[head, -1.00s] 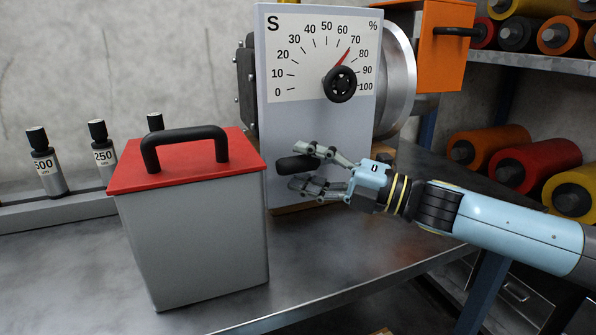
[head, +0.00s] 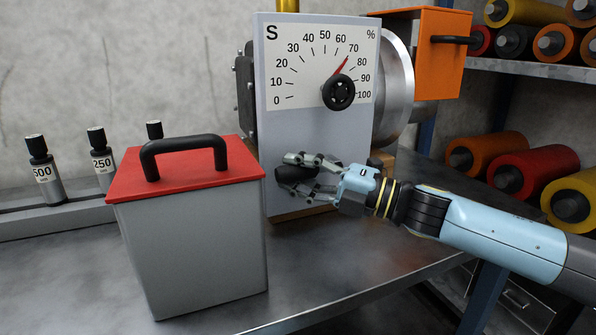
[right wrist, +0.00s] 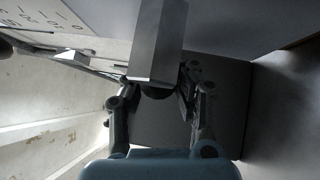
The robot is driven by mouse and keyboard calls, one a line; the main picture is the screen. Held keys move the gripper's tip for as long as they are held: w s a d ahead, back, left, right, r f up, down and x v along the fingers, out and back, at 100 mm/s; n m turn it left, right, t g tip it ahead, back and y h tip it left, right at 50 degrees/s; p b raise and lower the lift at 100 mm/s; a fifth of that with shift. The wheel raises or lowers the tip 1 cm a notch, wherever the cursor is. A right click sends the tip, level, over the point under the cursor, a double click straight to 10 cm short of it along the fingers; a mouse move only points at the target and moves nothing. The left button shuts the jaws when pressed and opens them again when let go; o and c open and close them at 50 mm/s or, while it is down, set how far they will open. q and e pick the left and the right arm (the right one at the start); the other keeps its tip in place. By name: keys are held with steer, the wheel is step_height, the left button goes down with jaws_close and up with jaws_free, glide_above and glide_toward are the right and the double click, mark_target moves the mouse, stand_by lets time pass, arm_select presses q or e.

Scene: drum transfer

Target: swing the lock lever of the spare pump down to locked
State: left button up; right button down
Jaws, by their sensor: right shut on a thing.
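The spare pump has a light grey front panel (head: 300,135) marked S, with a percent dial and a black knob (head: 338,92). Its lock lever ends in a black grip (head: 290,174) low in front of the panel. My right gripper (head: 297,174) is shut on this grip, fingers above and below it. In the right wrist view a grey metal bar (right wrist: 156,45), seemingly the lever, runs between the fingers of the gripper (right wrist: 158,95). The fingers partly hide the grip, and the lever's pivot is not clear. My left gripper is not in view.
A grey box with a red lid (head: 185,180) and black handle stands left of the gripper. Black-capped bottles (head: 44,172) line the back left. An orange box (head: 430,50) sits behind right. Shelves of rolls (head: 535,170) stand right.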

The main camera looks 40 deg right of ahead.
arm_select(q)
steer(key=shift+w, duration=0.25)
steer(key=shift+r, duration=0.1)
